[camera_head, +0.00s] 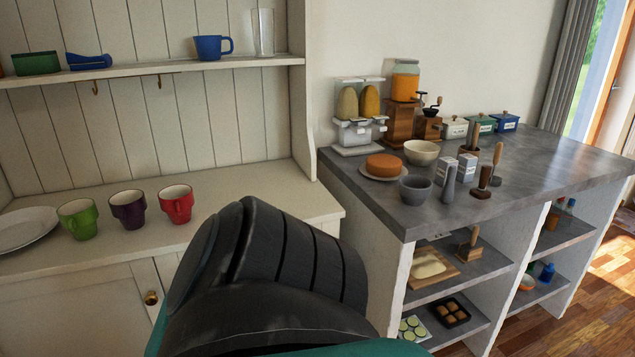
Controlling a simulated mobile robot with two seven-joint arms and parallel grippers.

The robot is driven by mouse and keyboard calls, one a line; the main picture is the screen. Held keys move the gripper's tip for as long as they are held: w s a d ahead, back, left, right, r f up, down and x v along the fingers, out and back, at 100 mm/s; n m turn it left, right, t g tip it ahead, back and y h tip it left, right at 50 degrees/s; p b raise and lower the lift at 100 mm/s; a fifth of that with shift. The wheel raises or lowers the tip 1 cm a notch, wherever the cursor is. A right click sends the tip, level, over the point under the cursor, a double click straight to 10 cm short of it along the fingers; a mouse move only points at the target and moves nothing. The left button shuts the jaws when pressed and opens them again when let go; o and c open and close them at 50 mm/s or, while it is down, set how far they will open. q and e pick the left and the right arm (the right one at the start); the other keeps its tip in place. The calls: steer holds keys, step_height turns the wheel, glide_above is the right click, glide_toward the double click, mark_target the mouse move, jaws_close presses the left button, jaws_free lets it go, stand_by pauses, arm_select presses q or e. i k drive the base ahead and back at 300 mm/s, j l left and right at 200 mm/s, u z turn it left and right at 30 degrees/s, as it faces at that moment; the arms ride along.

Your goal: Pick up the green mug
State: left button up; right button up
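The green mug (78,219) stands upright on the cream sideboard at the left, with its handle towards the lower right. A dark purple mug (128,209) and a red mug (176,203) stand to its right in a row. Neither gripper's fingers are in view.
A white plate (27,229) lies left of the green mug. The shelf (150,72) above holds a blue mug (212,47) and a glass (263,32). The grey counter (545,165) at the right carries bowls, grinders and jars. The sideboard front edge is clear.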

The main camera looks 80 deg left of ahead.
mark_target(79, 216)
steer(key=u, duration=3.95)
steer(key=i+l, duration=0.25)
steer(key=i+l+u, duration=0.1)
steer(key=u, duration=0.9)
